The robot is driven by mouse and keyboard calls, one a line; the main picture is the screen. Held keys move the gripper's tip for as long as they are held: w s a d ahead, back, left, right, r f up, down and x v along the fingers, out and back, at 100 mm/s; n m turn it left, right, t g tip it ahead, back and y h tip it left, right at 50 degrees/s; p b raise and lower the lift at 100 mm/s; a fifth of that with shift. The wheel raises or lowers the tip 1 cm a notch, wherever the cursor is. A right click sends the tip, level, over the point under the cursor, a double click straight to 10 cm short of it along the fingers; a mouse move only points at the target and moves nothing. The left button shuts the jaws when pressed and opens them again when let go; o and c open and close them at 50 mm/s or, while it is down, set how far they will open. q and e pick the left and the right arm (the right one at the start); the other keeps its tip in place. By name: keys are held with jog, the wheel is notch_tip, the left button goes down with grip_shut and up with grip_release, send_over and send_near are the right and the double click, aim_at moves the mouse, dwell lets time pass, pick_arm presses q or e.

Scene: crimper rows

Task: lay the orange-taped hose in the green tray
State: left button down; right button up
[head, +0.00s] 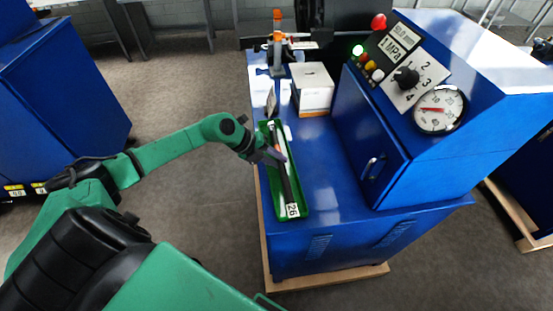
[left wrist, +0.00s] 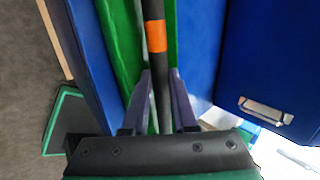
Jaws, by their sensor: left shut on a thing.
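The black hose (head: 289,186) lies lengthwise along the green tray (head: 304,197) in the head view. Its orange tape band (left wrist: 155,36) shows clearly in the left wrist view, just beyond my fingertips. My left gripper (head: 275,157) is over the middle of the tray, shut on the hose (left wrist: 153,12), which runs between its two fingers (left wrist: 160,85). The tray's green wall (left wrist: 118,45) shows beside the hose. I cannot tell whether the hose touches the tray floor or hangs just above it. My right gripper is not in view.
The tray is on a blue machine bench (head: 345,195), near its left edge. A white box (head: 313,90) stands behind it. To the right rises a blue cabinet (head: 372,150) with a handle, knob and gauge (head: 438,108). Open floor (head: 185,100) lies left.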

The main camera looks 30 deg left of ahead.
pick_arm(q)
jog(key=shift+f+b, duration=0.4)
jog(key=shift+f, duration=0.2)
jog(key=c, duration=0.6)
grip_release()
jog(key=shift+s+d, duration=0.1)
jog(key=shift+s, duration=0.05)
jog(key=shift+s+f, duration=0.15)
jog(key=shift+f, duration=0.1)
jog(key=r+p, duration=0.1)
jog(key=r, duration=0.1)
jog(key=r+p, duration=0.4)
jog(key=shift+w+r, duration=0.25)
jog(key=shift+r, duration=0.05)
